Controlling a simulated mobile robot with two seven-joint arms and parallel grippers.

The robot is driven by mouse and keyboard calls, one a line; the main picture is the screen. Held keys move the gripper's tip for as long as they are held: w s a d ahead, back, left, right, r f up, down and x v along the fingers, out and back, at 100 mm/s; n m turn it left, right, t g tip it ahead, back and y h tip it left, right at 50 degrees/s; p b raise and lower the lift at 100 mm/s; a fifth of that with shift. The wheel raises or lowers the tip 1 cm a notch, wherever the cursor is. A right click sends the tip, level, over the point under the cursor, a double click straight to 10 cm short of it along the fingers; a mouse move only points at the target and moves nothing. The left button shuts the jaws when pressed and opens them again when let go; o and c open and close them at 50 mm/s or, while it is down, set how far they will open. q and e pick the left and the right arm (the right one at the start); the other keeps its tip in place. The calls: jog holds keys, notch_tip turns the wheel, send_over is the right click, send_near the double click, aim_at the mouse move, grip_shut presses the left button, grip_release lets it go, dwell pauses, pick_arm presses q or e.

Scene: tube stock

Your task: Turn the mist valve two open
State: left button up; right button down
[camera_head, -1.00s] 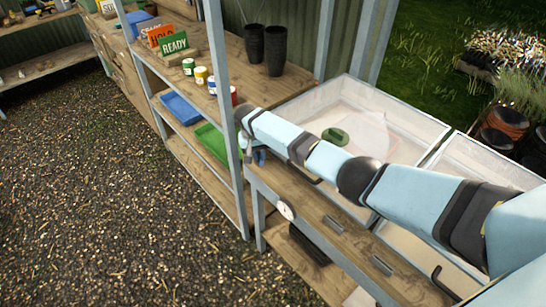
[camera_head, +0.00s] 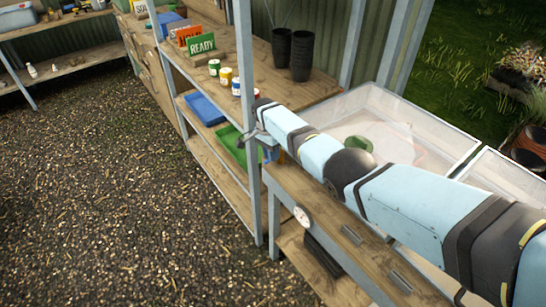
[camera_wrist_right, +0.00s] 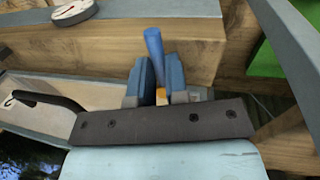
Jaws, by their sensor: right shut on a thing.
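In the head view my right arm reaches across to the end of the wooden bench, where my right gripper (camera_head: 262,146) is small and partly hidden by the shelf post. In the right wrist view the gripper (camera_wrist_right: 161,82) is shut on a blue valve handle (camera_wrist_right: 153,42), which sticks up between its two blue-grey fingers. A small orange-yellow piece (camera_wrist_right: 161,96) shows between the fingers below the handle. The valve's body is hidden, and no label saying which valve it is can be read. My left gripper is not in view.
A round white gauge (camera_head: 302,217) sits on the bench front and also shows in the right wrist view (camera_wrist_right: 72,11). A shelf post (camera_head: 247,100) stands close by the gripper. A green tray (camera_head: 229,146) lies on the shelf beyond. The gravel floor (camera_head: 120,190) is clear.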

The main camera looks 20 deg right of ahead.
jog(key=shift+w+m, duration=0.25)
jog(key=shift+m, duration=0.15)
jog(key=shift+r, duration=0.1)
jog(key=c, duration=1.1)
grip_release()
jog(key=r, duration=0.4)
jog(key=w+r, duration=0.1)
jog(key=r, duration=0.4)
jog(key=w+r, duration=0.1)
jog(key=r, duration=0.3)
jog(key=shift+w+a+r, duration=0.25)
jog(key=shift+a, duration=0.15)
